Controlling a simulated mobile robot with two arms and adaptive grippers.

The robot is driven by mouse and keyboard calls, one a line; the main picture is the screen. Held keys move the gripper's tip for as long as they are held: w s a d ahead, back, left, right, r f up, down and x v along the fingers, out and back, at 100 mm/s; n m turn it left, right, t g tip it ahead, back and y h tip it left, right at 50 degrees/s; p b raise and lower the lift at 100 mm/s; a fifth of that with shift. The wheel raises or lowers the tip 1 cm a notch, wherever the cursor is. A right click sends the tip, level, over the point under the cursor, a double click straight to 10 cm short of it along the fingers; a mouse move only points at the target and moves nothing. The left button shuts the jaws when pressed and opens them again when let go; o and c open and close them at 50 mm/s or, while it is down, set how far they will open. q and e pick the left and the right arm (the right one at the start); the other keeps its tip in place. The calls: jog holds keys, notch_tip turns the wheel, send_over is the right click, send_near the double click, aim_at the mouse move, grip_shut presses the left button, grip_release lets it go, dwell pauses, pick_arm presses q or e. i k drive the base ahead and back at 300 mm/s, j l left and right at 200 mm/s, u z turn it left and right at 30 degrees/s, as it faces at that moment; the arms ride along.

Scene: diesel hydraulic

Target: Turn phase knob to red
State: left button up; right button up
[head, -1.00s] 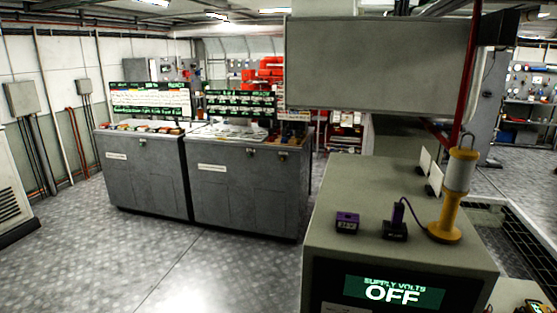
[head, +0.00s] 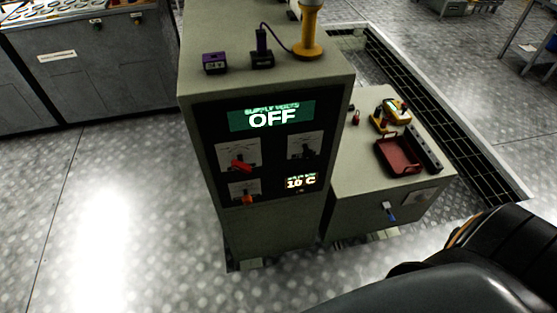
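A grey control cabinet (head: 275,205) stands in the middle of the head view. Its front panel has a red knob (head: 241,166) on a pale plate at left, a dark knob (head: 306,153) on a plate at right, and a smaller orange-red knob (head: 247,199) on a plate lower left. The plate markings are too small to read, so I cannot tell which is the phase knob. A green display (head: 272,117) above them reads "SUPPLY VOLTS OFF". A small display (head: 300,182) reads "10 C". Neither gripper is in view.
Two small purple-and-black devices (head: 214,62) and a yellow lamp (head: 309,35) stand on the cabinet. A lower bench (head: 365,200) at right holds a red tray (head: 399,156) and a yellow meter (head: 397,109). Floor at left is clear. Part of my body fills the lower right.

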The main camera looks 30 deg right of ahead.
aim_at(308, 155)
jog(key=z, duration=1.15)
